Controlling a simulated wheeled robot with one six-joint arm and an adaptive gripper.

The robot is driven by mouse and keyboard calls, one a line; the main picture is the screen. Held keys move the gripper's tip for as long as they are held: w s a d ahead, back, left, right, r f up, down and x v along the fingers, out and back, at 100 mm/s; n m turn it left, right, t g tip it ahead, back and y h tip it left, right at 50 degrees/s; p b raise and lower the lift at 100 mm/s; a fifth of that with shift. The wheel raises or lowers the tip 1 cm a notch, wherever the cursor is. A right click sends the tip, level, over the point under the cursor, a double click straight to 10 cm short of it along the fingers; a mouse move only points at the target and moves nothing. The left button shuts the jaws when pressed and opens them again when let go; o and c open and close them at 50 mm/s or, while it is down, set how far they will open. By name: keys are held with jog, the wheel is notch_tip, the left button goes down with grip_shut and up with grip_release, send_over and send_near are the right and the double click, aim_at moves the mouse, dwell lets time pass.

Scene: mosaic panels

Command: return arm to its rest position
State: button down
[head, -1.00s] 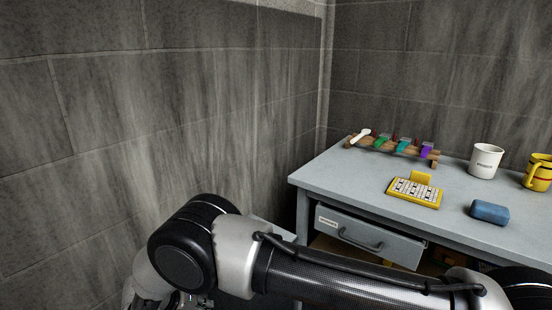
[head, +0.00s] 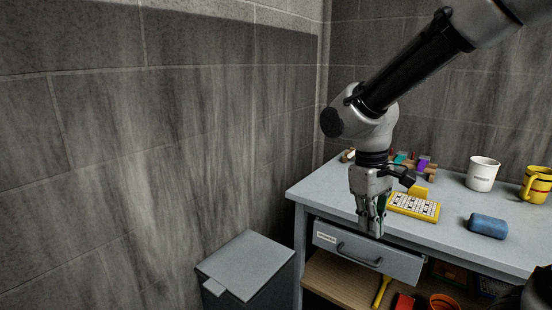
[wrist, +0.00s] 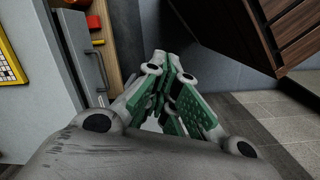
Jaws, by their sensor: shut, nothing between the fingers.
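My gripper (head: 372,222) points down in the head view, in front of the table's near edge and just above the drawer front. In the wrist view my gripper (wrist: 168,105) shows its green-padded fingers close together, shut and empty. My arm reaches in from the upper right of the head view and bends down at the wrist. It hides part of the rack at the back of the table.
The drawer (head: 368,252) is beneath. A grey lidded bin (head: 246,267) stands left.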

jog(key=s+d+r+m+t, duration=0.2)
jog(key=s+d+r+m, duration=0.1)
jog(key=d, duration=0.5)
jog(key=s+d+r+m+t+y, duration=0.1)
jog(key=s+d+r+m+t, duration=0.2)
jog(key=s+d+r, duration=0.3)
jog(key=shift+s+d+m, duration=0.3)
jog(key=shift+s+d, duration=0.55)
jog(key=shift+d, duration=0.05)
jog(key=shift+r, duration=0.1)
